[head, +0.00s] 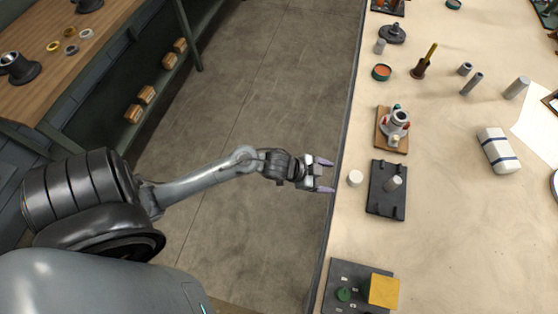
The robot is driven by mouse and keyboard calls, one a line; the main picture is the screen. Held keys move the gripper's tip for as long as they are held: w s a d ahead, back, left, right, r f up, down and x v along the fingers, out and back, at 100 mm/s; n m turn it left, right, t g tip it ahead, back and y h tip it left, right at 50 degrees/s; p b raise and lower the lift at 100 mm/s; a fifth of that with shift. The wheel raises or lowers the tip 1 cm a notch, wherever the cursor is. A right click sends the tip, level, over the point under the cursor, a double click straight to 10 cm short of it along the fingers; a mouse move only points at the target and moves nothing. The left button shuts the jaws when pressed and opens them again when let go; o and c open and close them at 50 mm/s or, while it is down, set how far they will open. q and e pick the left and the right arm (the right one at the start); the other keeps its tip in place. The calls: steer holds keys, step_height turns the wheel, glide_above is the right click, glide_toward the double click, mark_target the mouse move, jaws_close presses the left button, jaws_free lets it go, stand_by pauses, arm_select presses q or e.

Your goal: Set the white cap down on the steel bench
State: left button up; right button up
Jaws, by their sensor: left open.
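A small white round cap (355,178) sits on the pale beige bench top (450,240), close to its left edge. The bench top looks beige rather than steel. My left gripper (325,175) comes in from the left over the bench's edge. Its two purple-tipped fingers are spread apart with nothing between them. The cap is just to the right of the fingertips, with a gap between. My right gripper is not in view.
A dark fixture plate (378,210) with a grey cylinder (393,183) lies just right of the cap. A wooden block with a white-and-red part (397,119) is behind it. A yellow block (384,290) stands on a dark plate at the front.

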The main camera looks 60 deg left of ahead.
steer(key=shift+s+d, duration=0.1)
arm_select(q)
steer(key=s+r+n+g+y, duration=0.3)
steer(key=s+n+g+y, duration=0.1)
steer(key=s, duration=1.4)
steer(key=shift+d+n+g+y, duration=0.3)
steer(key=shift+n+g, duration=0.5)
steer(key=shift+g, duration=0.3)
steer(key=shift+r, duration=0.1)
arm_select(e)
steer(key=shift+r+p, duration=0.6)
steer(key=shift+p, duration=0.05)
arm_select(q)
step_height(320, 180, up, 31)
steer(key=p, duration=3)
steer(key=shift+r, duration=0.15)
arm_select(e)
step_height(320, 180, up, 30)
